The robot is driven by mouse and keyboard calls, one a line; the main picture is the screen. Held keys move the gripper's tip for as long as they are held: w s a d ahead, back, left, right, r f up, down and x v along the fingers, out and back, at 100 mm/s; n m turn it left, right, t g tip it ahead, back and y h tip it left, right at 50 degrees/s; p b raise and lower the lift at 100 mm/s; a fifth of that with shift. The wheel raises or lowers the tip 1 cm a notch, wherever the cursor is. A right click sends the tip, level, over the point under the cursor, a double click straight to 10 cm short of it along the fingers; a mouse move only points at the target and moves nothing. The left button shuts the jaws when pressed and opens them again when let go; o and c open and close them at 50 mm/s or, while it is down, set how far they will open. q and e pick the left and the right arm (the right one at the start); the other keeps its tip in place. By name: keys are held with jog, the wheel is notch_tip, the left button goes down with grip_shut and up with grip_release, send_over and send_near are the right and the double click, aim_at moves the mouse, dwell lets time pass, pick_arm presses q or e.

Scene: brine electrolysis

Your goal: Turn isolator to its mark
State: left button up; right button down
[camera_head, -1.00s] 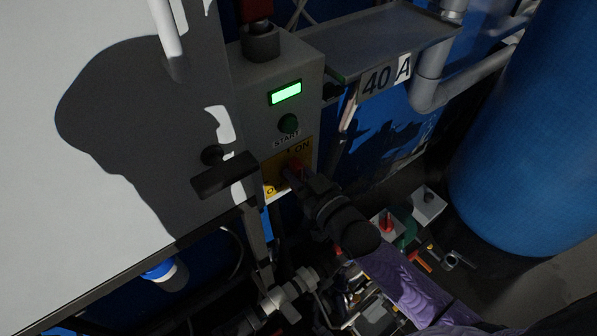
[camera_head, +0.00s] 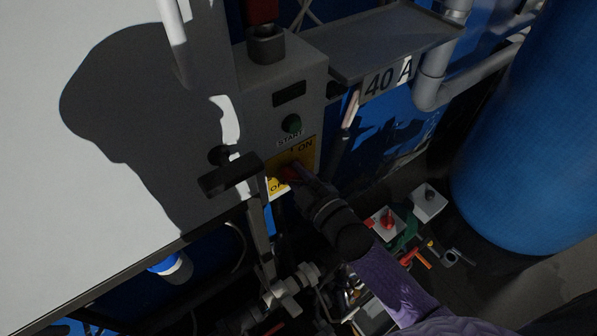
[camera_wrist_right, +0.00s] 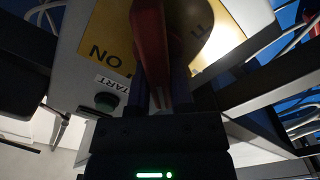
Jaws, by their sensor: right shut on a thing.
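The isolator has a red handle (camera_head: 288,172) on a yellow plate (camera_head: 275,186) low on the grey control box. The plate carries the words ON at its upper right and OFF at its lower left. My right gripper (camera_head: 296,171) reaches the handle from the lower right and is shut on it. In the right wrist view the red handle (camera_wrist_right: 150,40) runs down between the fingers of my right gripper (camera_wrist_right: 160,92). There, ON lies to the left of the handle and part of OFF to the right. The fingers partly hide the handle and plate. My left gripper is not seen.
The control box (camera_head: 265,110) has a green START button (camera_head: 291,124) and a dark display (camera_head: 289,94) above the isolator. A grey shelf (camera_head: 395,40) with a 40 A label juts out to the right. A black handle (camera_head: 230,176) lies close to the left.

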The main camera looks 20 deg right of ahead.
jog(key=n, duration=0.4)
jog(key=shift+a+f+b, duration=0.15)
jog(key=shift+f+b, duration=0.15)
jog(key=shift+f, duration=0.05)
jog(key=shift+s+f+n+b, duration=0.15)
jog(key=shift+n+b, duration=0.3)
jog(key=shift+n, duration=1.75)
jog(key=c, duration=0.5)
grip_release()
jog(key=v, duration=0.9)
jog(key=shift+s, duration=0.35)
